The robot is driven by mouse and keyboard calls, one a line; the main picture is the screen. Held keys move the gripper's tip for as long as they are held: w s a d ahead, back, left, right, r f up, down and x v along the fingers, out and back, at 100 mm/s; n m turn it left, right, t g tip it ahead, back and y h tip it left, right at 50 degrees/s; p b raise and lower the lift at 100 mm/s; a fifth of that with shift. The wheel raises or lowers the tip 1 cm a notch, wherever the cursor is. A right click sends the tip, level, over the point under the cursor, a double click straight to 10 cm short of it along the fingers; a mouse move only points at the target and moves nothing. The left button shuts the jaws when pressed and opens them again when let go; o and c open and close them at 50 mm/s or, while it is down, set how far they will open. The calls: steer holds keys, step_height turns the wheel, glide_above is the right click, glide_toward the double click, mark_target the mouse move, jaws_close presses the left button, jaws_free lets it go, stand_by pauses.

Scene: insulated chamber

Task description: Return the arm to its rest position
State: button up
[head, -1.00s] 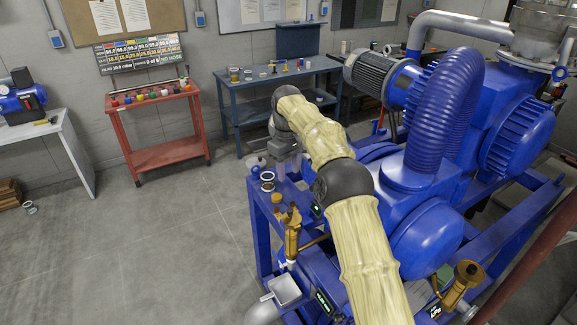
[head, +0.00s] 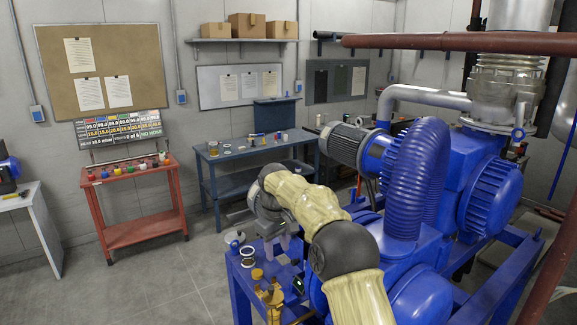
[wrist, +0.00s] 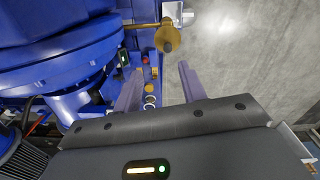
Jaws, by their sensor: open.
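My arm, in a cream sleeve with dark joints, reaches forward over the blue pump frame in the head view. My gripper (head: 283,250) hangs at its far end with the fingers pointing down. In the wrist view my gripper (wrist: 159,68) has its two fingers well apart, with nothing between them. Small parts on the frame's ledge, including a ring (head: 247,262) and a brass-coloured piece (head: 257,274), lie below and beside the gripper in the head view. The arm's near part runs out of the bottom of the picture.
The large blue pump (head: 425,245) with its ribbed hose (head: 418,180) stands close on the arm's right. A brass valve (head: 272,295) rises from the frame near the gripper. A red cart (head: 140,228) and blue workbench (head: 225,183) stand behind. Open floor lies left.

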steer(key=s+d+f+m+b, duration=0.2)
steer(key=s+d+f, duration=0.3)
steer(key=s, duration=0.5)
steer(key=s+d+f+m+t+b, duration=0.1)
steer(key=s+d+f+m+b, duration=0.1)
steer(key=s+d+f+m, duration=0.2)
steer(key=s+d+f+m+t+b, duration=0.1)
steer(key=s+d+f, duration=0.4)
steer(key=s+d, duration=0.5)
steer(key=s+m+b, duration=0.1)
steer(key=s+b, duration=0.1)
steer(key=s, duration=0.5)
steer(key=shift+s+f+m, duration=0.15)
steer(key=shift+f+m, duration=0.15)
steer(key=shift+m, duration=0.1)
